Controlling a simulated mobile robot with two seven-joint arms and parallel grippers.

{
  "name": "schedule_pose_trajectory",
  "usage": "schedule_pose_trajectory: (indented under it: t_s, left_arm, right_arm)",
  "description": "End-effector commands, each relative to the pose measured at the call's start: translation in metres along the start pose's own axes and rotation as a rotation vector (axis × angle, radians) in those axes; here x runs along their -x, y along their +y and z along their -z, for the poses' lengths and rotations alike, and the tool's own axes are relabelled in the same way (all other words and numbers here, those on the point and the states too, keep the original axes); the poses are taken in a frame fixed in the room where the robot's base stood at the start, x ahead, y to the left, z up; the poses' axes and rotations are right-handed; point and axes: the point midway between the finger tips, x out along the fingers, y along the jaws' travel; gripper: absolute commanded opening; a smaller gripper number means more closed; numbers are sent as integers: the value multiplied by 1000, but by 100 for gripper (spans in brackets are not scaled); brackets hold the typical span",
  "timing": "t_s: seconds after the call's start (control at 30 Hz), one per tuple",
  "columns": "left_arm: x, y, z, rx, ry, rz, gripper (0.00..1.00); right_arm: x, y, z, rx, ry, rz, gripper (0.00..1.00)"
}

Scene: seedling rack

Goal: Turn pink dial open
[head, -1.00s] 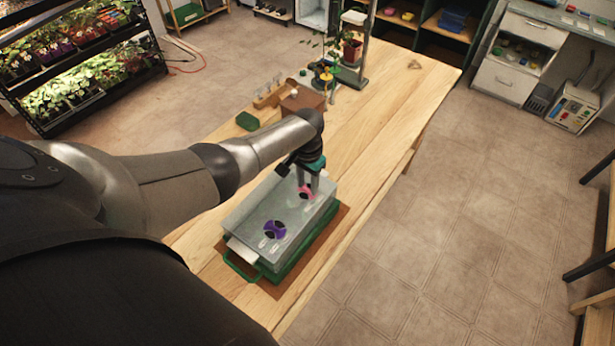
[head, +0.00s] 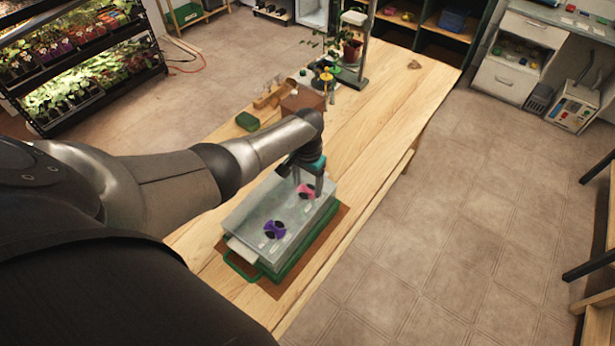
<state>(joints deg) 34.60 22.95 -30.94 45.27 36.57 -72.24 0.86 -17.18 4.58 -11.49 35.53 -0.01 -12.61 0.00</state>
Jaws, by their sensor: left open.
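The pink dial (head: 305,191) is on the clear-grey lid of a box (head: 250,218), towards the box's far end. The dial shows pink and black parts. My left gripper (head: 308,188) is open and points down at the pink dial, with its fingers at or just above it. I cannot tell whether the fingers touch the dial. The gripper covers part of the dial. A purple dial (head: 274,230) with black parts is on the same lid, nearer to me. My right gripper is not in view.
The box has a green base with a handle (head: 240,272) and stands on a brown mat (head: 276,290) on the wooden table (head: 375,125). A green block (head: 247,121), a brown box (head: 302,98) and a potted plant (head: 352,50) stand farther back. The table's right side is clear.

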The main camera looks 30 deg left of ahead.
Motion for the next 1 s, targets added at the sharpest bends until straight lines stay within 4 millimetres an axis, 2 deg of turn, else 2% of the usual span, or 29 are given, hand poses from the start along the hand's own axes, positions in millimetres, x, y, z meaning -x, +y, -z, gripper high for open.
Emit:
schedule_pose_trajectory:
  t_s: [0.27, 0.4, 0.6, 1.0]
  left_arm:
    - [11, -1, 0, -1, 1, 0, 70]
    - [30, -1, 0, -1, 2, 1, 70]
    - [53, -1, 0, -2, 2, 1, 70]
    - [124, 0, 1, -1, 4, 0, 70]
  right_arm:
    - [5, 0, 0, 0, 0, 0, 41]
    - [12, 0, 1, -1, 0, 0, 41]
    - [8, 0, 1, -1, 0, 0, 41]
    - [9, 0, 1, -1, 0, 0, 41]
